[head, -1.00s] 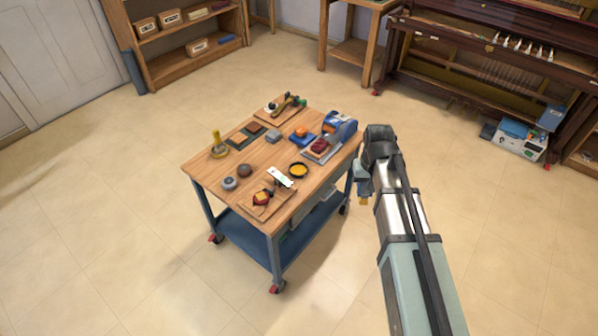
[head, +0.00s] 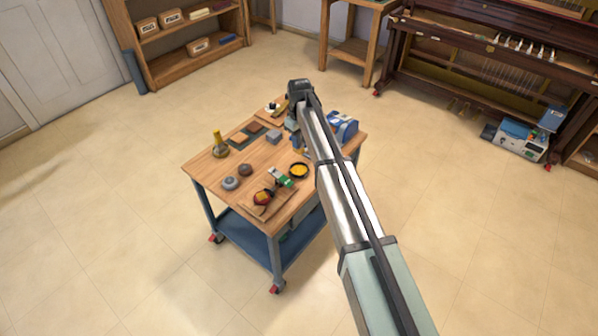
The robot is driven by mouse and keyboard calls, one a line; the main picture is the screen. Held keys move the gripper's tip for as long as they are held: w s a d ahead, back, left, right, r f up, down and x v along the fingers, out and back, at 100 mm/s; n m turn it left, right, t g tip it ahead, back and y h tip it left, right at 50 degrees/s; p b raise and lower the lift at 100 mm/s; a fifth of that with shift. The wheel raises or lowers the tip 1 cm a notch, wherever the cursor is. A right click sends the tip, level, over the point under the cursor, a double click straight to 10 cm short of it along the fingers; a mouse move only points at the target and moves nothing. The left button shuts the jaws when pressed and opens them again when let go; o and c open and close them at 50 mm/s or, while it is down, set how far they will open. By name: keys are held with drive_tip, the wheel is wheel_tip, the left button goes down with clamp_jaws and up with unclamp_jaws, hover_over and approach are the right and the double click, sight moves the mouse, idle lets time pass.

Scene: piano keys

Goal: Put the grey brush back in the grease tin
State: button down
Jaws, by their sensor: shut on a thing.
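The grease tin is most likely the round black tin with yellow contents (head: 299,170) on the wooden cart top, right of centre. My gripper (head: 292,124) hangs over the back right part of the cart, farther back than the tin. It is small and partly covered by my arm. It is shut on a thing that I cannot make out. I cannot pick out the grey brush anywhere on the cart.
The front left corner is bare.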

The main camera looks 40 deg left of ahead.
drive_tip(key=shift+n, duration=0.8)
drive_tip(key=shift+f, duration=5)
drive_tip(key=shift+f, duration=0.15)
drive_tip(key=c, duration=1)
unclamp_jaws()
drive_tip(key=shift+d, duration=0.1)
drive_tip(key=shift+o, duration=0.2)
wheel_tip(320, 180, up, 12)
drive_tip(key=shift+r, duration=0.15)
